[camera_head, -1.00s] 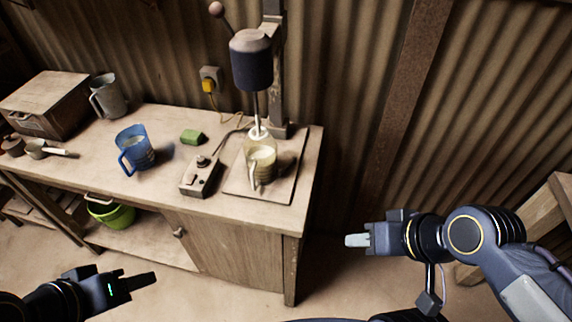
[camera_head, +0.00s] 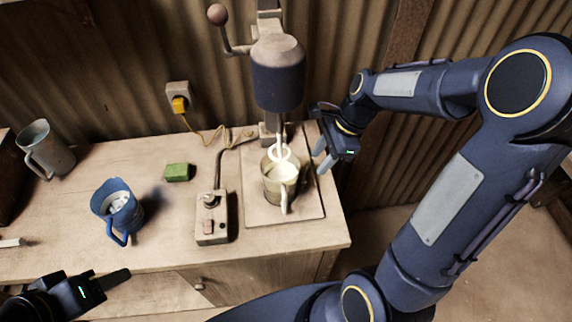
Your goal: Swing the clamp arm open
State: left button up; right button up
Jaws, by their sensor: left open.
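No part that I can clearly make out as a clamp arm is in view. A bench stand machine (camera_head: 277,82) with a dark motor head is at the back of the bench. A lever with a round knob (camera_head: 217,14) sticks out at its upper left. My left gripper (camera_head: 118,282) is open and empty at the lower left, before the bench.
A control box (camera_head: 212,222) with a knob and cable sits left of the board. A green block (camera_head: 177,172), a blue jug (camera_head: 118,207) and a grey jug (camera_head: 45,150) stand further left. A wall socket with a yellow plug (camera_head: 180,104) is behind.

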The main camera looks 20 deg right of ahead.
aim_at(304, 180)
jog(key=shift+m, duration=0.3)
jog(key=x, duration=0.8)
jog(key=shift+w+f, duration=0.2)
jog(key=shift+c, duration=0.5)
grip_shut()
